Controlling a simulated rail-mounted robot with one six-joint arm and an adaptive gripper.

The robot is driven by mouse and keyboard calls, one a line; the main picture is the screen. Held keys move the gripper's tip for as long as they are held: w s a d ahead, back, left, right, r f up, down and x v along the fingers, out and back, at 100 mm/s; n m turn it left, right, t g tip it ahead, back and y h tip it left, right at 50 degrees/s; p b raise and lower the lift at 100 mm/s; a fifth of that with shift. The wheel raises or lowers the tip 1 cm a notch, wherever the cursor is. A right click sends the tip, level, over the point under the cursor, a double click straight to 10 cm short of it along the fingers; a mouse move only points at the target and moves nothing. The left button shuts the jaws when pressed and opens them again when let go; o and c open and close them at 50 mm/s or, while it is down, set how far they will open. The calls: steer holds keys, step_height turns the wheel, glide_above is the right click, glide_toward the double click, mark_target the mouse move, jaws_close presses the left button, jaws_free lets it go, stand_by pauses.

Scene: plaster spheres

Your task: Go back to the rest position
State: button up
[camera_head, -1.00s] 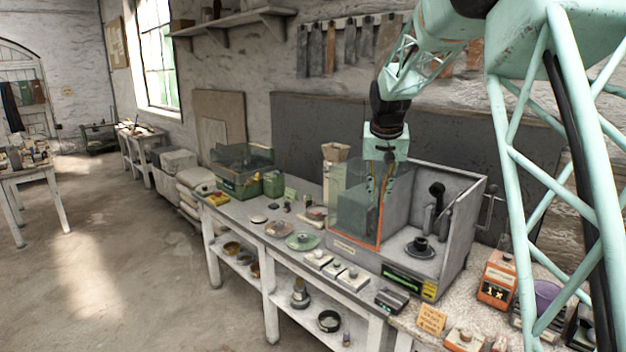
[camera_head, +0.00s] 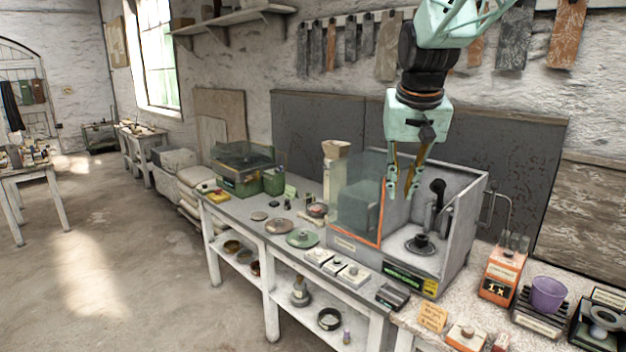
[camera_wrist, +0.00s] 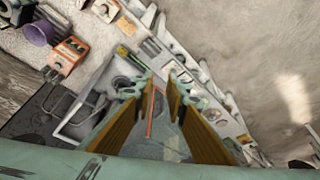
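My gripper (camera_head: 403,188) hangs fingers down in the head view, in front of the wall and above the grey open-fronted cabinet (camera_head: 462,228). Its two fingers are apart with nothing between them. The wrist view also shows the gripper (camera_wrist: 163,84) open, with two yellow-brown finger pads spread over the cabinet and bench. The fingers overlap the cabinet's clear, orange-edged panel (camera_head: 358,205) region in the picture; I see no contact.
A white bench (camera_head: 235,217) carries small dishes and a green machine (camera_head: 238,172). An orange box (camera_head: 497,278) and a purple cup (camera_head: 547,294) stand right of the cabinet. Several strips (camera_head: 386,48) hang on the wall behind my arm.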

steer(key=s+b, duration=0.2)
steer(key=s, duration=2.2)
steer(key=s+f, duration=0.3)
steer(key=s, duration=0.8)
steer(key=s+f+n+b, duration=0.1)
steer(key=s+f, duration=0.3)
steer(key=s, duration=0.7)
steer(key=shift+s+a+y, duration=0.2)
steer(key=shift+s+y, duration=0.05)
steer(key=shift+y, duration=0.05)
steer(key=shift+f+b, duration=0.15)
steer(key=shift+b, duration=0.2)
step_height(320, 180, down, 10)
steer(key=b, duration=1)
steer(key=shift+f, duration=0.1)
step_height(320, 180, down, 3)
steer(key=b, duration=0.3)
